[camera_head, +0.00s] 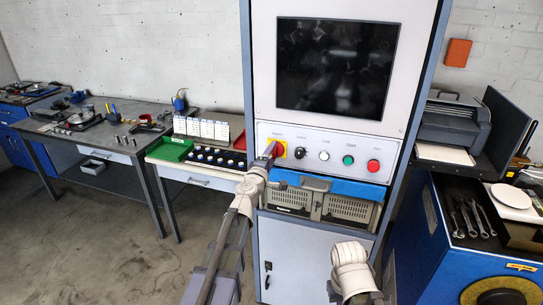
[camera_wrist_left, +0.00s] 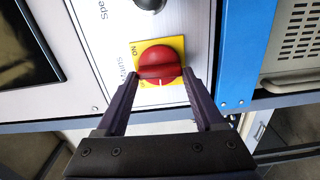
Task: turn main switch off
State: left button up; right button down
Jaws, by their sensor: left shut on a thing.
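The main switch is a red rotary knob (camera_wrist_left: 160,58) on a yellow square plate (camera_wrist_left: 143,44) marked ON. Its raised handle lies across the wrist picture, between the two dark fingers. My left gripper (camera_wrist_left: 160,77) is shut on this handle, with one fingertip at each end. In the head view my left gripper (camera_head: 267,158) reaches the left end of the white control panel (camera_head: 330,133) and partly covers the red and yellow switch (camera_head: 278,149). My right gripper is not in view; only a pale arm part shows at lower right.
Black, white, green and red buttons (camera_head: 348,160) sit to the right of the switch. A dark screen (camera_head: 337,67) is above. A blue drawer edge (camera_head: 340,186) and grey vented cases (camera_head: 345,209) lie just below. A workbench (camera_head: 95,130) stands left.

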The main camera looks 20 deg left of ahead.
pick_arm(q)
jog(key=n, duration=0.4)
jog(key=shift+f+n, duration=0.1)
jog(key=shift+n, duration=0.2)
jog(key=n, duration=0.4)
jog(key=shift+f+n, duration=0.1)
jog(key=shift+n, duration=0.3)
jog(key=shift+d, duration=0.1)
jog(key=o, duration=1.4)
jog(key=s, duration=0.8)
